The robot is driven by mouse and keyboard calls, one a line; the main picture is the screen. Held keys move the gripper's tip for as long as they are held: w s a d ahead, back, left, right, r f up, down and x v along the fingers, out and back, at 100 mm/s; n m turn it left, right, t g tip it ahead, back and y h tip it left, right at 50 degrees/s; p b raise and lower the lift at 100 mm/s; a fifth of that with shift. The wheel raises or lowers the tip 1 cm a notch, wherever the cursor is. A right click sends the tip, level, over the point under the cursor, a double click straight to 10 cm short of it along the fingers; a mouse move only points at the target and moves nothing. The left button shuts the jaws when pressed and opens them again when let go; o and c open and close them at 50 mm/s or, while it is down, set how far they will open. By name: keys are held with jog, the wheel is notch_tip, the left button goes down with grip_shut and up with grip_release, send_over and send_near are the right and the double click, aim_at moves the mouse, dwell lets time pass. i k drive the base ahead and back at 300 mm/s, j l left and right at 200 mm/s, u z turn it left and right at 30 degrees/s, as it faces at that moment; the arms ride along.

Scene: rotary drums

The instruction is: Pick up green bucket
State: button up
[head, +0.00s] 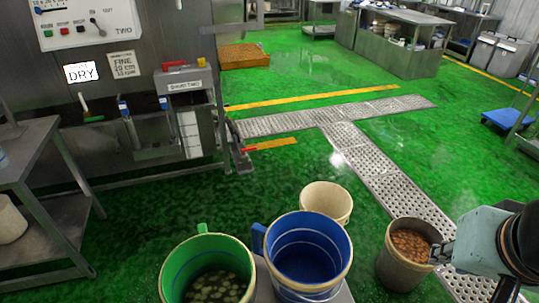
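The green bucket (205,254) is at the bottom of the head view, left of centre, cut off by the lower edge. It is upright, with a pale rim, a green handle at its back and pale round pieces in dark contents. My gripper (438,253) is at the right, at the rim of a beige bucket (398,271) filled with brown pieces. It is well to the right of the green bucket. Its fingers are small and partly hidden, so I cannot tell whether they are open or touching that rim.
A blue bucket (309,251) stands directly right of the green one. A cream bucket (326,201) is behind it. A metal table (40,150) is at the left, beside a machine panel (130,60). Green floor with metal grating (385,178) lies beyond.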

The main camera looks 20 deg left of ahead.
aim_at(207, 267)
jog(key=u, duration=2.4)
jog(key=i+j+u, duration=0.1)
jog(key=j+u, duration=0.25)
jog(key=i+j+u, duration=0.15)
jog(key=j+u, duration=0.15)
jog(key=i+j+u, duration=0.55)
jog(key=u, duration=0.2)
jog(key=i+z, duration=0.2)
jog(key=z, duration=0.15)
jog(key=i+z, duration=0.25)
jog(key=z, duration=0.15)
jog(key=i+j+z, duration=0.2)
jog(key=z, duration=0.15)
jog(key=i+z, duration=0.1)
jog(key=z, duration=0.4)
jog(key=i+z, duration=0.1)
jog(key=z, duration=0.4)
jog(key=i+z, duration=0.1)
jog(key=z, duration=0.4)
jog(key=j+z, duration=0.15)
jog(key=z, duration=0.35)
jog(key=i+j+z, duration=0.1)
jog(key=z, duration=0.4)
